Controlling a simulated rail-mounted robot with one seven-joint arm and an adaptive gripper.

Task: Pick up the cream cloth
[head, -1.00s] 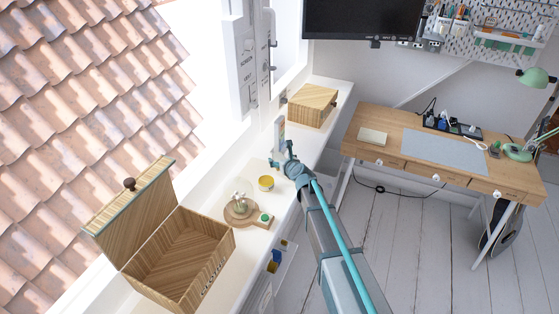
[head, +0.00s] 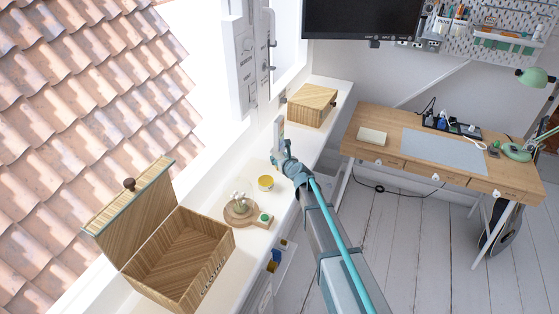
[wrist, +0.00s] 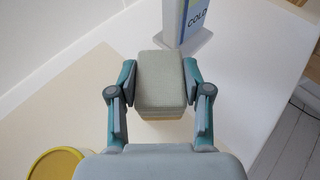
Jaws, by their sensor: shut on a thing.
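The cream cloth (wrist: 160,82) is a thick, folded, block-like pad with a woven texture, seen in the wrist view. My gripper (wrist: 159,88) is shut on it, with one teal finger against its left side and one against its right. In the head view my gripper (head: 281,158) is over the white ledge by the window, and I cannot make out the cloth there behind the fingers. I cannot tell whether the cloth still touches the ledge.
A stand with a "COLD" card (wrist: 190,25) is just beyond the cloth. A yellow-rimmed tin (head: 265,183) is close by. An open wooden box (head: 190,262), a round wooden board (head: 240,213) and a closed wooden box (head: 312,105) are also on the ledge (head: 330,92).

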